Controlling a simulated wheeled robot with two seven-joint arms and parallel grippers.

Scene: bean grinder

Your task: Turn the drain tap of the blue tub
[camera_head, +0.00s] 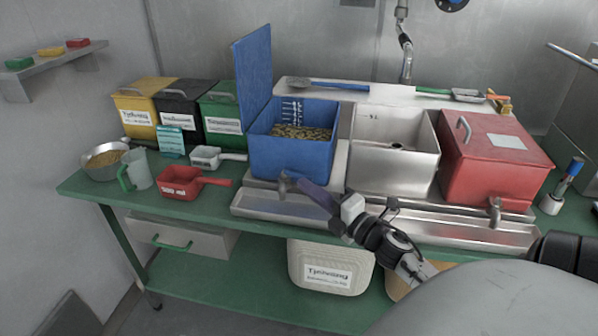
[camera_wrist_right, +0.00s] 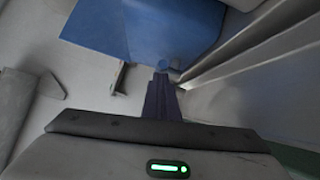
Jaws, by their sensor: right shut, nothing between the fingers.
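The blue tub (camera_head: 292,153) stands open on the bench with its blue lid (camera_head: 252,76) raised at the left; it holds brownish beans (camera_head: 301,132). Its drain tap (camera_head: 284,182) is a small grey metal fitting at the tub's lower front. My right gripper (camera_head: 300,185) is shut and empty, its fingertips at or very near the tap; I cannot tell whether they touch. In the right wrist view the shut fingers (camera_wrist_right: 161,95) point at the blue tub (camera_wrist_right: 165,35), and a grey piece (camera_wrist_right: 121,78) shows left of them. My left gripper is not in view.
A metal drip tray (camera_head: 262,205) lies under the tap. A steel basin (camera_head: 395,165) and a closed red tub (camera_head: 492,165) with its own tap (camera_head: 496,208) stand to the right. A red scoop (camera_head: 183,183) and a clear jug (camera_head: 137,170) are to the left.

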